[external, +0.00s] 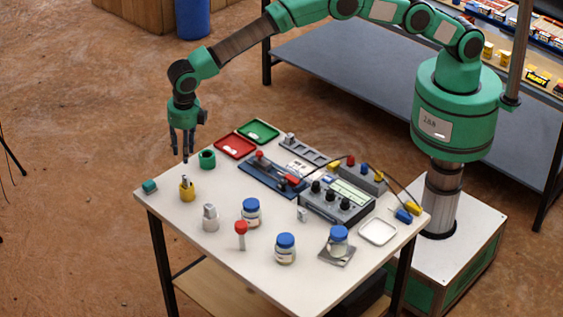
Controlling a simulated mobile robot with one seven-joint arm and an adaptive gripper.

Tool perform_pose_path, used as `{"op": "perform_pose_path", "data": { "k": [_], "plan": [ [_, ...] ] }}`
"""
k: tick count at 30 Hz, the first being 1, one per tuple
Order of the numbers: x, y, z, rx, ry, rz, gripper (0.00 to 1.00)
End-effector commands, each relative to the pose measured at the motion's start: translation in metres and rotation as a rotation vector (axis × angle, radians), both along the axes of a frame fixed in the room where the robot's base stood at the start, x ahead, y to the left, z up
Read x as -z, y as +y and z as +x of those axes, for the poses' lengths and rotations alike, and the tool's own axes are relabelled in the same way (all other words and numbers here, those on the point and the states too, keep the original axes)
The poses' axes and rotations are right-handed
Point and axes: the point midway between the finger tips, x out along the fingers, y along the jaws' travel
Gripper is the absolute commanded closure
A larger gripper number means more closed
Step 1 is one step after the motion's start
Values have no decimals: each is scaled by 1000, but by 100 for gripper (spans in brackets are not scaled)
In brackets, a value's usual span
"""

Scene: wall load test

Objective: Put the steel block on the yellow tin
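A small yellow tin (187,191) stands near the left end of the white table, with something dark showing at its top. A grey, block-like piece (209,210) stands on or in a pale round base just right of the tin; it may be the steel block, but a smaller pale grey block (302,214) also stands mid-table. I cannot tell which is steel. My gripper (183,158) points down above the back-left part of the table, over and slightly behind the tin. Its fingers look apart, with nothing visible between them.
A green cup (207,158), red tray (235,146) and green tray (258,131) lie near my gripper. A teal block (150,186) sits at the left corner. Blue-lidded jars (285,248), a red-topped piece (241,233) and a meter box (337,201) crowd the rest.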

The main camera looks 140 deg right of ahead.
Motion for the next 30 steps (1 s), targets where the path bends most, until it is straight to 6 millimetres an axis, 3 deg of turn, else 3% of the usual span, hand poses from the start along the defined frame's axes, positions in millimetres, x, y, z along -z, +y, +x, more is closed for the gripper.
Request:
{"op": "perform_pose_path", "data": {
  "k": [7, 14, 23, 30],
  "plan": [
    [-35, 17, -1, 42, -23, -3, 68],
    [-102, 53, -12, 143, -72, -3, 68],
    [-194, 110, -45, 302, -144, 7, 68],
    [-259, 156, -82, 428, -202, 24, 68]
  ]
}}
